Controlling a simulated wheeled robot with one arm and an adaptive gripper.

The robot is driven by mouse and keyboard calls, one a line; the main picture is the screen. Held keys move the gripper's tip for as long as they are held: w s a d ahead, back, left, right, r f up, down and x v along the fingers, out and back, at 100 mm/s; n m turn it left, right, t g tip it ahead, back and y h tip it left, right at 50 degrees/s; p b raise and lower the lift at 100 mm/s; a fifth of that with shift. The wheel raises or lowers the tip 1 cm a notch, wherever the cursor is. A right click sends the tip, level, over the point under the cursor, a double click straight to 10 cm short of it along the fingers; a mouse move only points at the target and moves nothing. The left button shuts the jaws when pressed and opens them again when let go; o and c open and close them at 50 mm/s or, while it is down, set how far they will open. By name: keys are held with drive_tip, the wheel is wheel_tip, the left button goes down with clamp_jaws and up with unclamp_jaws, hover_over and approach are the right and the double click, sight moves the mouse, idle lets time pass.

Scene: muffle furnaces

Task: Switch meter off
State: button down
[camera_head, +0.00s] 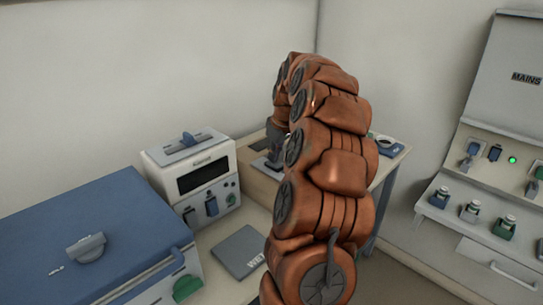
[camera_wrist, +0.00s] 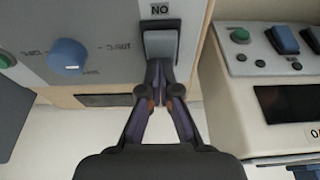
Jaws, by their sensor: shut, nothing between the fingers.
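In the wrist view my gripper (camera_wrist: 160,72) is shut and empty. Its fingertips are at the lower end of a pale rocker switch (camera_wrist: 161,43) on a grey panel (camera_wrist: 105,30); I cannot tell whether they touch. A label reading ON, upside down, is beside the switch. A white box with a dark display (camera_wrist: 290,102), possibly the meter, stands to the right with a green button and blue switches. In the head view this display box (camera_head: 203,177) is left of my arm; its small label is unreadable. My arm hides much of the panel there.
A blue-lidded box (camera_head: 95,235) fills the lower left, and a blue-grey pad (camera_head: 238,251) lies on the bench before the display box. A MAINS panel (camera_head: 500,75) with a lit green lamp is on the right. The grey panel also has a blue knob (camera_wrist: 67,57).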

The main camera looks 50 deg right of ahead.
drive_tip(key=shift+s+f, duration=0.1)
drive_tip(key=shift+f, duration=0.1)
drive_tip(key=shift+s+b, duration=0.3)
drive_tip(key=shift+s, duration=0.2)
drive_tip(key=shift+s+r, duration=0.15)
drive_tip(key=shift+s, duration=0.15)
drive_tip(key=shift+r, duration=0.1)
drive_tip(key=shift+r, duration=0.2)
drive_tip(key=v, duration=1.3)
drive_tip(key=shift+s+r+b, duration=0.15)
drive_tip(key=shift+b, duration=0.15)
